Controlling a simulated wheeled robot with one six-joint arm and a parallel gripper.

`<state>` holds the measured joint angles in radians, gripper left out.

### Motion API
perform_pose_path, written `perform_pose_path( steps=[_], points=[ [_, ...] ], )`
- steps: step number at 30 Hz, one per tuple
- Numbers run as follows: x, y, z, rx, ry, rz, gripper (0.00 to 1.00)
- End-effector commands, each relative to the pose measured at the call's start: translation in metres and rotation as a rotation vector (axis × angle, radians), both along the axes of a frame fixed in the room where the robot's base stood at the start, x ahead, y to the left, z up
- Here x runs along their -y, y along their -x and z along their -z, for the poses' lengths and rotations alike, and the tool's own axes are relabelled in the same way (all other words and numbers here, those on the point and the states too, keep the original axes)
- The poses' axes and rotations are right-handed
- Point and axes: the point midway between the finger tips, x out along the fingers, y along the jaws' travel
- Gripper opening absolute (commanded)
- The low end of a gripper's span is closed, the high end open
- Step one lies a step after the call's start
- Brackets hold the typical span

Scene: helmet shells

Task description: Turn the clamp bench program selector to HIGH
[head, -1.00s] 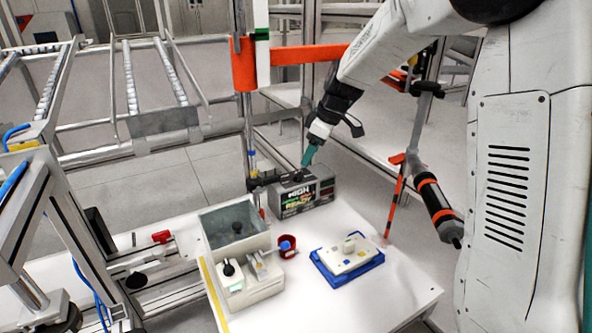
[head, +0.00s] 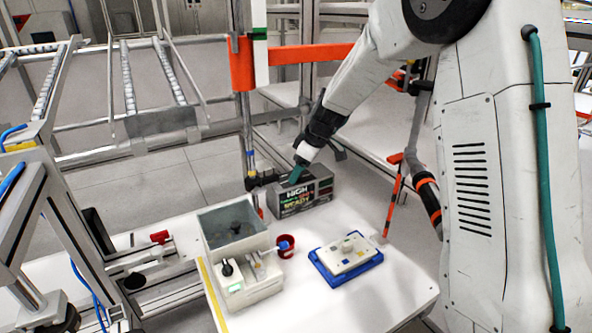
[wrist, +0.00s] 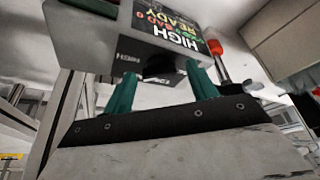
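The selector unit (head: 318,199) is a grey box with a dark display at the back of the white table. The display (wrist: 172,28) reads HIGH in white, with READY in yellow and smaller coloured text between. In the wrist view, a black knob (wrist: 163,70) sits on the box's face beside a small label. My gripper (head: 296,175) is over the top of the box, its teal fingers pointing down. In the wrist view, my gripper (wrist: 162,80) is open, with one finger to each side of the knob and visible gaps. I cannot tell how deep the fingers reach. The knob's pointer is not visible.
A grey bin unit (head: 232,240) with a black knob stands at the table's left. A red cup (head: 285,247) is beside it. A blue tray (head: 345,262) with a white plate lies right of centre.

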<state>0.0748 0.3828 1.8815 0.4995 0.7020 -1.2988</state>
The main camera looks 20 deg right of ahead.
Motion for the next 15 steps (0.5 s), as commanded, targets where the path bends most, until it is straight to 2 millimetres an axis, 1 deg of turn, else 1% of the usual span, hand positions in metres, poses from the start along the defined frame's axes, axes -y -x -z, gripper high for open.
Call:
perform_pose_path(
  steps=[1, 2, 3, 4, 9, 15],
  points=[
    [-0.0002, 0.0, -0.0001, 0.0, 0.0, 0.0, 0.42],
    [-0.0003, 0.0, -0.0001, 0.0, 0.0, 0.0, 0.34],
    [-0.0004, 0.0, -0.0001, 0.0, 0.0, 0.0, 0.23],
    [-0.0005, 0.0001, -0.0001, 0.0, 0.0, -0.001, 0.17],
    [-0.0013, 0.0006, -0.0001, -0.001, 0.0, 0.01, 0.17],
    [-0.0028, 0.0021, -0.0001, -0.002, 0.0, 0.129, 0.17]
  ],
)
